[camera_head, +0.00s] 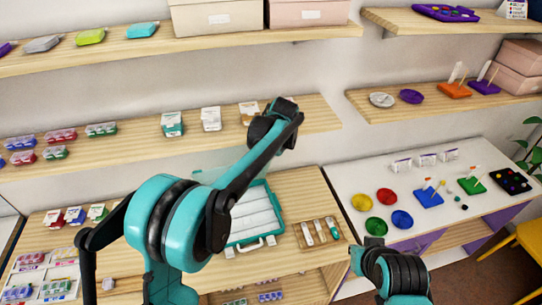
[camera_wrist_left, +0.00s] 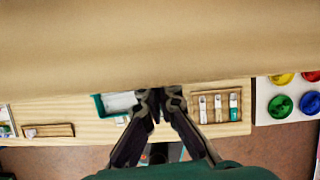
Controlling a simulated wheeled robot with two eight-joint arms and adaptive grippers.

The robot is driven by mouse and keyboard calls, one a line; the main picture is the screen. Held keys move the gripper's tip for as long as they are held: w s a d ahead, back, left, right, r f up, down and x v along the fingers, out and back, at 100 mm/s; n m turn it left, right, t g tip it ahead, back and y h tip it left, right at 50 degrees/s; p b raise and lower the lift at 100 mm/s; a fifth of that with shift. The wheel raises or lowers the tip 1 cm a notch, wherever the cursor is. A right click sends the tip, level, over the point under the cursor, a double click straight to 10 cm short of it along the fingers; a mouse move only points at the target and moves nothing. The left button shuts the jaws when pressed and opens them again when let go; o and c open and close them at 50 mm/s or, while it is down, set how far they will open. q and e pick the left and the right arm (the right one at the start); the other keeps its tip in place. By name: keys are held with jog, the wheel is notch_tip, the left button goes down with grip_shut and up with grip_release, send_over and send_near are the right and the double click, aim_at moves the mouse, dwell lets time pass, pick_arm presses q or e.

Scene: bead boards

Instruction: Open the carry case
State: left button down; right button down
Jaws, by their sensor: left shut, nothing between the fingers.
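The carry case (camera_head: 274,232) lies on the wooden worktop, a teal-rimmed case with pale long compartments and a handle at its front. A pale translucent panel shows at its back left, partly behind my left arm; I cannot tell whether it is the raised lid. In the left wrist view the teal case (camera_wrist_left: 98,106) is partly covered by my fingers. My left gripper (camera_wrist_left: 160,92) is shut and empty, in front of the case in that picture; contact is not visible. In the head view my left arm hides part of the case and its fingers are not clear.
A wooden tray (camera_head: 301,238) with several small tubes stands right of the case. A wooden shelf (camera_head: 150,150) with small packs runs above the worktop. A broad tan surface (camera_wrist_left: 160,40) fills the top of the wrist view. Coloured dishes (camera_head: 387,196) sit on the white table.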

pick_arm(q)
jog(key=v, duration=0.9)
jog(key=s+d+f+t+y+b, duration=0.3)
jog(key=s+f+t+y+b, duration=0.1)
jog(key=s+f+t+b, duration=0.6)
jog(key=w+a+f, duration=0.1)
jog(key=w+a, duration=0.1)
jog(key=w, duration=0.4)
jog(key=w+a+f+g+p, duration=0.1)
jog(key=w+a, duration=0.1)
jog(key=w, duration=0.4)
jog(key=shift+w+a+p, duration=0.3)
